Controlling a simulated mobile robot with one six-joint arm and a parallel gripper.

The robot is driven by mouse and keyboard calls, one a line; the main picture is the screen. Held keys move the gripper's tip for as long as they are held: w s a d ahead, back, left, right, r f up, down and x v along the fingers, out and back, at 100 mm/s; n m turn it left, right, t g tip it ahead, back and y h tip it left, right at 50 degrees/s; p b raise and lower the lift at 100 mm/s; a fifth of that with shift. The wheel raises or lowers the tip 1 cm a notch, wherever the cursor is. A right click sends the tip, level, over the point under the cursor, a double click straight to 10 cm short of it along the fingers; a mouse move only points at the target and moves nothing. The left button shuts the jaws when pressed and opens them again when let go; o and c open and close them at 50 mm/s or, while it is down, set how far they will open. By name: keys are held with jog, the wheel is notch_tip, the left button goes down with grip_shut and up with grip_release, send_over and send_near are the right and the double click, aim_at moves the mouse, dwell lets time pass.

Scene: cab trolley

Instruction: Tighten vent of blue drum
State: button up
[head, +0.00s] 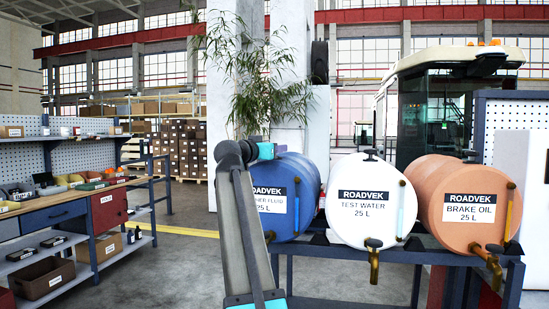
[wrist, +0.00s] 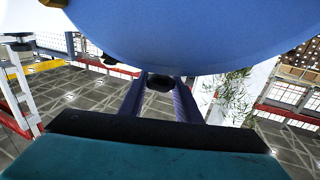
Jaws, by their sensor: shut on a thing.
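The blue drum (head: 299,180) lies on its side on the rack at the left of a row of three; its label reads "...HER FLUID 25 L", partly hidden behind my arm. Its rounded blue side (wrist: 205,35) fills the top of the wrist view. The black vent (wrist: 158,84) shows against the drum's edge in the wrist view. My gripper (wrist: 159,79) has its two fingers on either side of the vent and is shut on it. In the head view my arm hides the vent and the fingers. How tight the vent sits cannot be told.
A white drum (head: 362,205) marked test water and an orange drum (head: 463,200) marked brake oil lie to the right, with taps in front. The dark rack (head: 340,252) carries them. A plant (head: 257,80) stands behind. Open floor lies left, before the shelving.

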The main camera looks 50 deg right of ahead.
jog(key=shift+w+d+f+m+g+h+b, duration=0.15)
jog(key=shift+m+g+b, duration=0.4)
jog(key=shift+g, duration=0.3)
jog(key=shift+s+r+m+g+h+b, duration=0.15)
jog(key=shift+m+g+b, duration=0.3)
jog(key=shift+g+b, duration=0.3)
jog(key=m+g, duration=0.1)
jog(key=g, duration=0.1)
jog(key=shift+w+m+g, duration=0.1)
jog(key=shift+m+g, duration=0.3)
jog(key=shift+r+m+g+y+p, duration=0.15)
jog(key=shift+m+g+y+p, duration=0.25)
jog(key=shift+m+g+p, duration=1.15)
jog(key=shift+g, duration=0.85)
jog(key=shift+g+y, duration=0.3)
jog(key=shift+s+f+m, duration=0.2)
jog(key=shift+f+m, duration=0.05)
jog(key=shift+f, duration=0.05)
jog(key=o, duration=1.1)
jog(key=shift+s, duration=0.1)
jog(key=shift+c, duration=0.2)
jog(key=shift+w, duration=0.2)
